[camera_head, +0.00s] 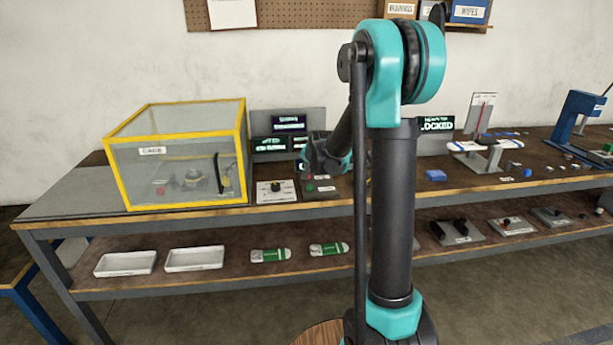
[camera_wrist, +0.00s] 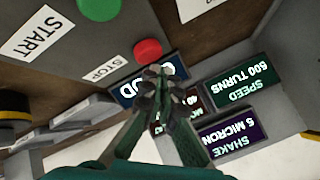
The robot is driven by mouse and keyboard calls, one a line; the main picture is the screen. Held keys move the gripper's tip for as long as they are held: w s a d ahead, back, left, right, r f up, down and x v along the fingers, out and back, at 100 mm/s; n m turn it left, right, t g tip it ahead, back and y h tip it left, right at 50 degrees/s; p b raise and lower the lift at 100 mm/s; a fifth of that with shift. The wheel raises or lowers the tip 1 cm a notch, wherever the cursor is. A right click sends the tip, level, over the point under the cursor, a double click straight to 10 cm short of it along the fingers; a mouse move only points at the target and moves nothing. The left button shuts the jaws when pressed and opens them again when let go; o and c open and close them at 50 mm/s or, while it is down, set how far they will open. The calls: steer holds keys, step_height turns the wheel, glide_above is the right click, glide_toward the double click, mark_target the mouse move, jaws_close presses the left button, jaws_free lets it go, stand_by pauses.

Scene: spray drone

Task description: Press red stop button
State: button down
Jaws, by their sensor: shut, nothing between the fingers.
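In the wrist view, the red stop button (camera_wrist: 148,50) is round and sits on a dark panel beside a white STOP label (camera_wrist: 101,67). A larger green button (camera_wrist: 98,8) with a START label (camera_wrist: 37,32) is up and to the left of it. My gripper (camera_wrist: 160,74) is shut and empty, its fingertips just below the red button in the picture. A narrow gap shows in the picture; I cannot tell the depth between them. In the head view, my gripper (camera_head: 320,168) hangs over the button panel, hiding part of it; the green button (camera_head: 309,187) shows there.
Lit displays stand close behind the fingers: SPEED (camera_wrist: 238,82) and SHAKE (camera_wrist: 233,131), with others partly covered. In the head view, a yellow-framed clear cage (camera_head: 130,185) stands left of the panel, and a grey plate with a black knob (camera_head: 277,190) lies between them.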

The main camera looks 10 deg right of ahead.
steer(key=shift+r, duration=0.15)
steer(key=shift+r, duration=2.5)
steer(key=s+d+f+n+g, duration=0.1)
steer(key=s+f, duration=0.3)
steer(key=s, duration=0.9)
steer(key=s+d+f+n+g, duration=0.1)
steer(key=s+f+n, duration=0.3)
steer(key=s, duration=1)
steer(key=s+d+f+n+g+h, duration=0.1)
steer(key=s+f, duration=0.5)
steer(key=s, duration=0.8)
steer(key=shift+d+f+n+g, duration=0.15)
steer(key=shift+d+n+g, duration=0.35)
steer(key=shift+n+g, duration=0.45)
steer(key=shift+w, duration=0.1)
